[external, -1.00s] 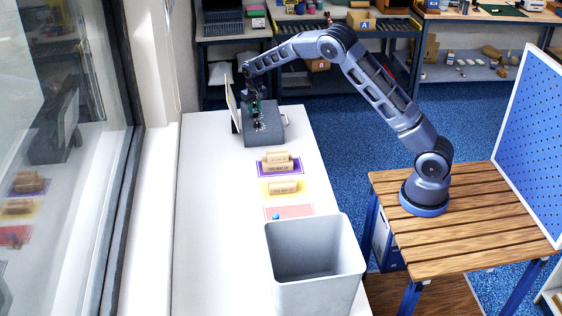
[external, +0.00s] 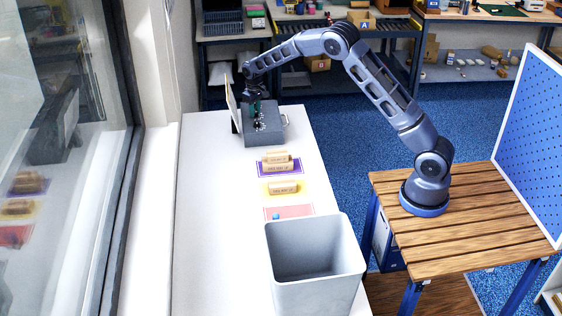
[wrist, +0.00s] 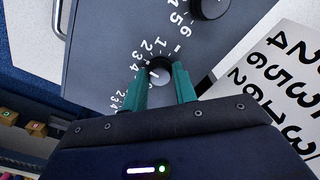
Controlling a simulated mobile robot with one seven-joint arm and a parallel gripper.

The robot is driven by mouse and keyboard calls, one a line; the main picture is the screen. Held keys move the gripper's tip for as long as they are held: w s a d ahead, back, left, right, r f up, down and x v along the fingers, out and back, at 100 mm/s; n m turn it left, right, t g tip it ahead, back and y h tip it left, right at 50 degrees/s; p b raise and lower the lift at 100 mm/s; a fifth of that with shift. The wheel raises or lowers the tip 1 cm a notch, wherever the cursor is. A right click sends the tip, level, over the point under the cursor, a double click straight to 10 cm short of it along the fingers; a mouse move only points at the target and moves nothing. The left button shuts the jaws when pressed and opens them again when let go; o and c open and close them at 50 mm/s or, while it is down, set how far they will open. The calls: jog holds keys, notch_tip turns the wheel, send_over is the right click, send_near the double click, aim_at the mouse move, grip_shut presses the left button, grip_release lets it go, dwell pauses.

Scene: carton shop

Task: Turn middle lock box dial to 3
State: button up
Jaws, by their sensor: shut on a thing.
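The grey lock box (external: 262,134) stands at the far end of the white table. In the wrist view its dark face (wrist: 100,50) carries dials ringed with white numbers. My gripper (wrist: 162,80), with green fingers, is shut on a black dial (wrist: 160,67) with a light top. Another black dial (wrist: 209,6) is at the upper right. Numbers of a further ring show at the lower left, its dial hidden by my gripper. The held dial thus appears to be the middle one. I cannot tell its exact setting. My gripper also shows in the external view (external: 256,106).
A number card (wrist: 285,75) stands beside the box. Wooden blocks lie on a purple mat (external: 298,169) and a yellow mat (external: 265,187). A small blue thing (external: 276,217) lies on a red mat (external: 300,211). A grey bin (external: 315,290) stands at the near end.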

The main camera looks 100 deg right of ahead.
jog(key=o, duration=1)
jog(key=shift+r, duration=0.1)
notch_tip(320, 180, up, 11)
jog(key=shift+f, duration=0.2)
